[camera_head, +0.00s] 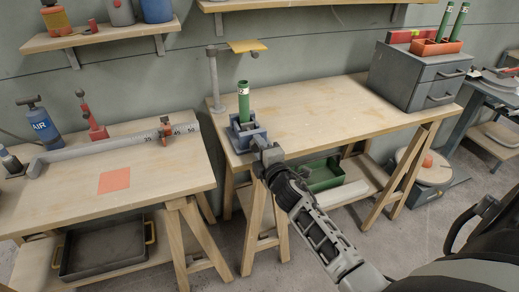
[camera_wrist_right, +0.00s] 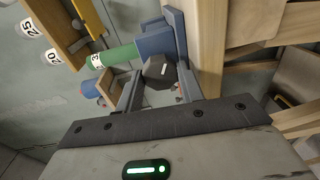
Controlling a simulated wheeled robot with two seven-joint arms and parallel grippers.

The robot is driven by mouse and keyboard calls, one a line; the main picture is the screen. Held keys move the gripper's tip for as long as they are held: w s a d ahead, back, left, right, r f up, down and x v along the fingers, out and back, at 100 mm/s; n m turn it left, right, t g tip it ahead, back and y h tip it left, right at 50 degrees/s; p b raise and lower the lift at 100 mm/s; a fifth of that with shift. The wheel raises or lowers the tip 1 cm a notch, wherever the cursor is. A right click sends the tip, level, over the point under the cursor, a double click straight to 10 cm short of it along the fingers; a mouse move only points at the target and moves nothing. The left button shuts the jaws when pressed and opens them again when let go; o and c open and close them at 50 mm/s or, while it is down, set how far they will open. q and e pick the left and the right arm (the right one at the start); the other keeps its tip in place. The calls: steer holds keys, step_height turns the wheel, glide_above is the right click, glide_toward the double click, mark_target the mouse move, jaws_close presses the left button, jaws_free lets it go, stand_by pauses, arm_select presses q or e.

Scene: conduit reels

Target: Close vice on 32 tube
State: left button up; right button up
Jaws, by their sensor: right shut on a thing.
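A green tube (camera_head: 243,102) with a white number label stands upright in the blue vice (camera_head: 247,133) at the left end of the right-hand bench. In the right wrist view the tube (camera_wrist_right: 118,55) lies sideways in the picture, its lower end between the blue vice blocks (camera_wrist_right: 158,38). My right gripper (camera_head: 264,151) is at the front of the vice. In the wrist view its fingers (camera_wrist_right: 160,90) stand on either side of the vice's dark knob (camera_wrist_right: 158,72) and grip it. The fingers partly hide the knob and vice. My left gripper is not in view.
A post with a yellow plate (camera_head: 247,46) stands behind the vice. A grey drawer cabinet (camera_head: 424,76) at the bench's right end carries a red tray (camera_head: 436,47) with two green tubes. The bench middle is clear. A green bin (camera_head: 322,174) sits below.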

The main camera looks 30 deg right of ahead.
steer(key=shift+m, duration=0.7)
steer(key=shift+f, duration=0.1)
steer(key=o, duration=1)
steer(key=shift+s, duration=0.1)
